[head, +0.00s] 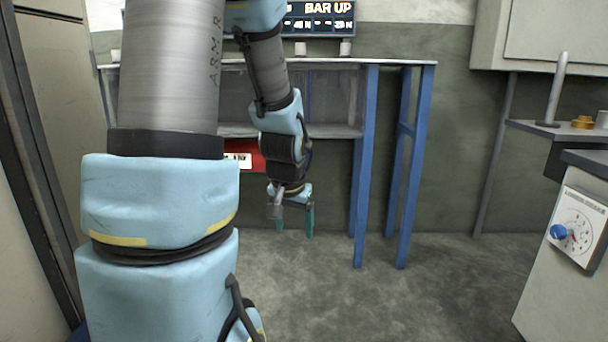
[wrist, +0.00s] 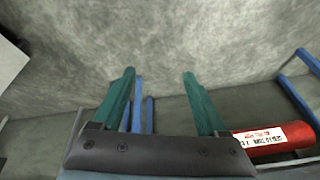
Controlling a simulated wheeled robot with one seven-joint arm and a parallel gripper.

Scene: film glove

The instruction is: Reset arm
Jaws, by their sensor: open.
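My gripper (head: 295,232) hangs pointing down in front of the blue-legged table, above the grey floor. In the wrist view my gripper (wrist: 158,75) shows two green fingers spread wide apart with nothing between them. It is open and empty. My light blue and grey arm reaches down from the top of the head view and hides part of the table.
A table with blue legs (head: 365,170) stands behind my gripper. A red cylinder with a white label (wrist: 275,138) lies near the gripper's right in the wrist view. A cabinet with a dial (head: 577,230) stands at right. The floor (head: 440,290) in the middle is clear.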

